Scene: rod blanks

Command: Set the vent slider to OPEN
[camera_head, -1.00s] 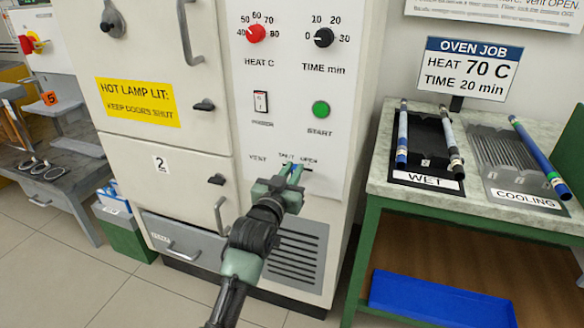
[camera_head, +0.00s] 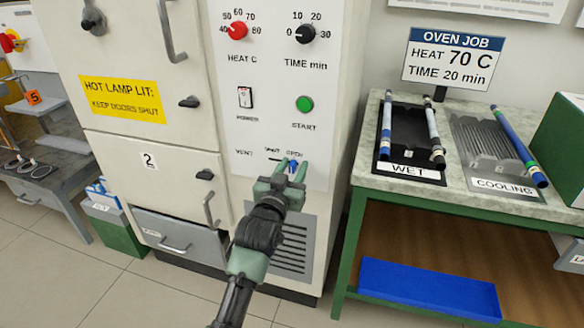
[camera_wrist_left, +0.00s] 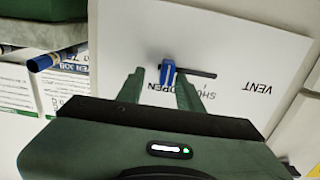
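The vent slider's blue knob (camera_head: 292,165) sits at the OPEN end of its dark slot, low on the oven's white control panel (camera_head: 262,175). In the left wrist view, which shows the panel upside down, the knob (camera_wrist_left: 168,74) is at the slot's left end, with the empty slot running right toward VENT. My left gripper (camera_head: 291,172) is open, its green fingers apart on either side of the knob. In the wrist view there is a gap beside the knob. The fingers partly hide the SHUT and OPEN labels there. My right gripper is not in view.
Above the slider are the green START button (camera_head: 304,104), the power switch (camera_head: 245,97), the red HEAT dial (camera_head: 238,31) and the black TIME dial (camera_head: 305,33). Oven door handles stand out to the left. A bench (camera_head: 366,155) with rods and racks stands right.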

